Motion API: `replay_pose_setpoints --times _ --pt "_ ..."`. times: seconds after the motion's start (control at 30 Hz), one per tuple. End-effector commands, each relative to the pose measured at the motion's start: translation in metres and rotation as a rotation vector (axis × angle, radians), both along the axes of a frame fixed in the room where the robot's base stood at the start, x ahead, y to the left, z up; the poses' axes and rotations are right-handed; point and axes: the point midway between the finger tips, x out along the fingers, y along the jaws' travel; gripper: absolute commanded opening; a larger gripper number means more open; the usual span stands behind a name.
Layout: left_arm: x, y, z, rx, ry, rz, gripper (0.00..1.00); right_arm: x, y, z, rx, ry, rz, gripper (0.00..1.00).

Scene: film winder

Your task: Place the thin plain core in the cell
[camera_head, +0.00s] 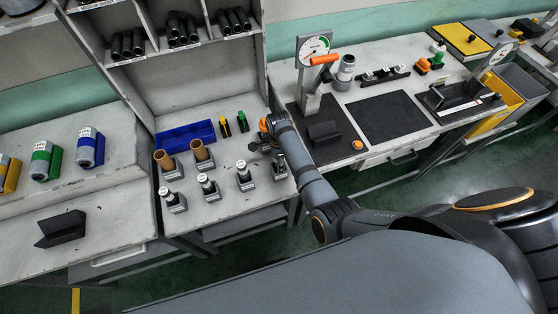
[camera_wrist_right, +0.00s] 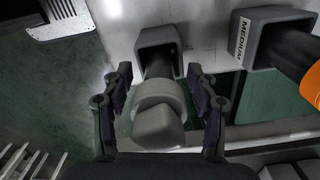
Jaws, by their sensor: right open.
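Two brown hollow cylinders (camera_head: 164,160) stand in grey holders on the middle bench in the head view. I cannot tell which piece is the thin plain core, or which spot is the cell. My right gripper (camera_head: 264,142) is low over the right part of that bench, near the rightmost grey holder piece (camera_head: 279,164). In the right wrist view my right gripper (camera_wrist_right: 160,95) is open, its fingers on either side of a light grey rounded piece (camera_wrist_right: 160,112). That piece lines up with a grey square holder (camera_wrist_right: 158,45); I cannot tell if the fingers touch it. My left gripper is not in view.
A blue tray (camera_head: 187,136) lies behind the holders. Dark tubes (camera_head: 183,30) lie on the rack above. A holder marked MEDIUM (camera_wrist_right: 245,38) and an orange-ended piece (camera_wrist_right: 300,68) are close on the right. A dial stand (camera_head: 314,48) stands on the right bench.

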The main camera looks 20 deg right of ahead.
Motion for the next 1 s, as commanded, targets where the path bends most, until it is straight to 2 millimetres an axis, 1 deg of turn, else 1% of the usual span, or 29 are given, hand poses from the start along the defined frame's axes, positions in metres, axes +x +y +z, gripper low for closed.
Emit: replay_pose_setpoints --times 0.07,0.17,0.27,0.5,0.63,0.67,0.7,0.83,1.0 --pt "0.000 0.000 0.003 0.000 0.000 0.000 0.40 0.000 0.000 0.005 0.000 0.000 0.000 0.59" --pt "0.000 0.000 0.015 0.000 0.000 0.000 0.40 0.000 0.000 0.015 0.000 0.000 0.000 0.59" --pt "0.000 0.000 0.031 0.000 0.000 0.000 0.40 0.000 0.000 0.031 0.000 0.000 0.000 0.59" --pt "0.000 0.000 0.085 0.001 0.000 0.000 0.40 0.000 0.000 0.082 0.000 -0.001 0.000 0.59" --pt "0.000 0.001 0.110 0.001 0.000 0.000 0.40 0.000 0.000 0.107 0.000 0.000 0.000 0.59" --pt "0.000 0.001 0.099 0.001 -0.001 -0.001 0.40 0.001 0.000 0.104 0.001 -0.003 0.000 0.59" --pt "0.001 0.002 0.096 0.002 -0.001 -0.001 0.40 0.001 0.001 0.109 0.001 -0.003 0.000 0.59" --pt "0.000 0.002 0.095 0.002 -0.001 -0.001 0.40 0.001 0.000 0.121 0.000 -0.001 0.001 0.59" --pt "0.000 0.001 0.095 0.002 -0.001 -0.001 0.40 0.000 0.000 0.122 0.000 0.000 0.001 0.59"
